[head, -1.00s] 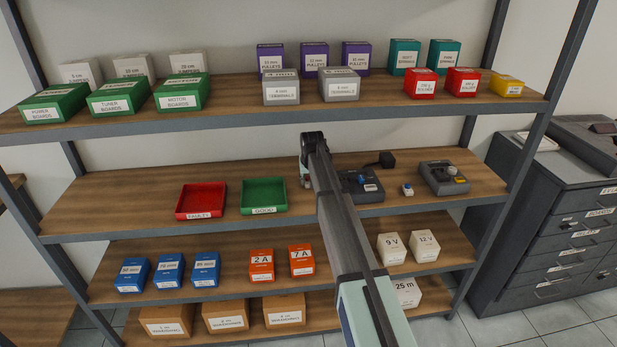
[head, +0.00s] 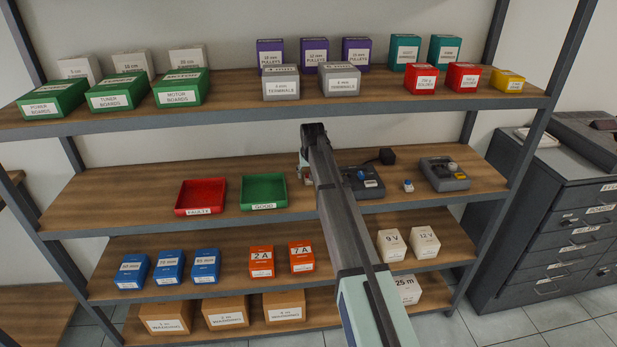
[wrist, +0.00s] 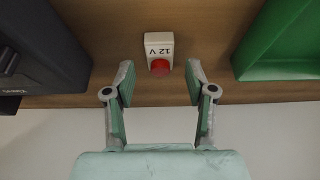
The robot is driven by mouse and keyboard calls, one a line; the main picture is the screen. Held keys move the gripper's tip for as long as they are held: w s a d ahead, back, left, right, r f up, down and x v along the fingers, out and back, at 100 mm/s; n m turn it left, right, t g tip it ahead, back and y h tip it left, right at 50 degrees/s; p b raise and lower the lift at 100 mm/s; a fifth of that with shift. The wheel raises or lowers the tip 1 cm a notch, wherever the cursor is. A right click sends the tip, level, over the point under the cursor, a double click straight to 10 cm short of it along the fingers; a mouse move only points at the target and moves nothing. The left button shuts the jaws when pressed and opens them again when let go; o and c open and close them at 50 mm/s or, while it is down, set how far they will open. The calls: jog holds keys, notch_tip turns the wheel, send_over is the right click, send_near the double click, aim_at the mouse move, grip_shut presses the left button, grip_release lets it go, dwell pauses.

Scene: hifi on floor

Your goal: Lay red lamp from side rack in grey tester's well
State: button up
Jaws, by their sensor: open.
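A red lamp (wrist: 160,69) on a small white block marked 12 V (wrist: 159,46) stands on the wooden shelf in the wrist view. My gripper (wrist: 159,78) is open, its fingertips to either side of the red lamp's end, with gaps on both sides. In the head view my gripper (head: 305,170) is between the green tray and the nearer grey tester, and my arm hides the lamp. That grey tester (head: 370,190) has a blue part on top; its dark side (wrist: 40,55) shows in the wrist view. Its well cannot be made out.
A green tray (head: 263,207) marked GOOD and a red tray (head: 200,210) stand to the left. A small blue-topped white block (head: 408,186) and a second grey unit (head: 444,176) stand to the right.

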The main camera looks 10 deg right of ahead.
jog(key=b+v, duration=0.1)
jog(key=v, duration=0.4)
jog(key=shift+s+r, duration=0.1)
jog(key=shift+r, duration=0.25)
jog(key=shift+d, duration=0.1)
